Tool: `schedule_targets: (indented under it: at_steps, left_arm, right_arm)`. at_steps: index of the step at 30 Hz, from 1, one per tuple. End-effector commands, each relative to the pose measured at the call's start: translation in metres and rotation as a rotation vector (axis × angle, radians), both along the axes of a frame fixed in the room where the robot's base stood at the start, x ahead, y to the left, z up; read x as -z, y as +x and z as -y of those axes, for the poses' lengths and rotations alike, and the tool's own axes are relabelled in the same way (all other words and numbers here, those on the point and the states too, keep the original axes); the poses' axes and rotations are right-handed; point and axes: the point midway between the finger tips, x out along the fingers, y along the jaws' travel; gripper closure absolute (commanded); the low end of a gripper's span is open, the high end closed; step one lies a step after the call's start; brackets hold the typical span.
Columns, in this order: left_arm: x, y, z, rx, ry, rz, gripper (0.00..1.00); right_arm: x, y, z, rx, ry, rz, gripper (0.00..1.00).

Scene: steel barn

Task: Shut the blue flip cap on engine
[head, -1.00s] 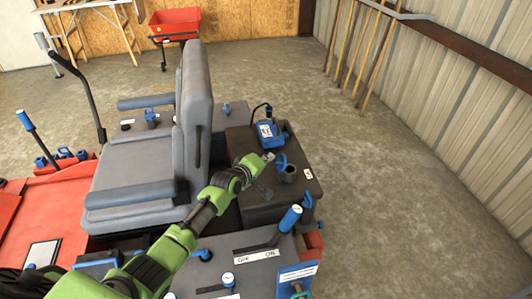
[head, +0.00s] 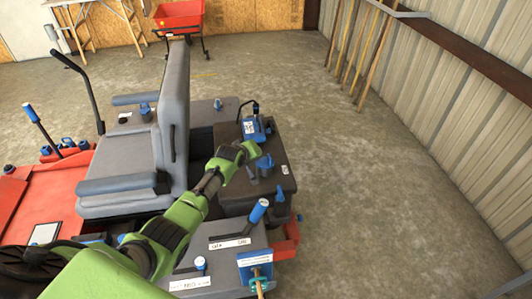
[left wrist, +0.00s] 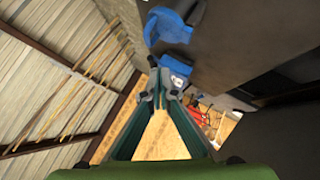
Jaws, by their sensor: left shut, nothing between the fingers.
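The engine (head: 284,186) is the dark block behind the seat of the red mower. The blue flip cap (head: 264,161) sits at a dark round neck on its top; it looks raised, but I cannot tell its exact angle. It shows large at the top of the left wrist view (left wrist: 165,27). My left gripper (head: 251,173) is just left of the cap over the engine, with its tips small and hard to make out. In the left wrist view its fingers (left wrist: 160,84) converge, shut and empty, below the cap in the picture. My right gripper is out of view.
A blue box (head: 256,128) with a bent dark tube stands on the engine behind the cap. A blue-topped lever (head: 258,211) rises from the near grey panel. The grey seat (head: 173,125) stands left of my arm.

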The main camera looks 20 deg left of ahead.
Motion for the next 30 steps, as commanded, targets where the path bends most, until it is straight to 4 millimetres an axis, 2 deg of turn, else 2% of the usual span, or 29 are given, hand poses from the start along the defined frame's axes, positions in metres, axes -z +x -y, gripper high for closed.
schedule_targets:
  at_steps: [4, 10, 14, 21, 30]
  left_arm:
    - [-0.004, 0.001, 0.001, 0.001, 0.061, -0.043, 1.00]
    - [0.001, 0.007, 0.010, 0.004, 0.168, -0.116, 1.00]
    - [0.008, 0.014, 0.019, 0.004, 0.263, -0.178, 1.00]
    - [0.017, 0.023, 0.033, 0.001, 0.419, -0.283, 1.00]
    - [0.021, 0.030, 0.043, 0.000, 0.428, -0.289, 1.00]
  right_arm:
    - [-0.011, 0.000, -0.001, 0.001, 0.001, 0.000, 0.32]
    - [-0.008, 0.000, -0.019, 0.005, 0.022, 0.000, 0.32]
    - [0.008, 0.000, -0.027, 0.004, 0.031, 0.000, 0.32]
    - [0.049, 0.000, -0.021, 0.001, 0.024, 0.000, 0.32]
    - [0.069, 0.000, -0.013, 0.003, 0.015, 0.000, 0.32]
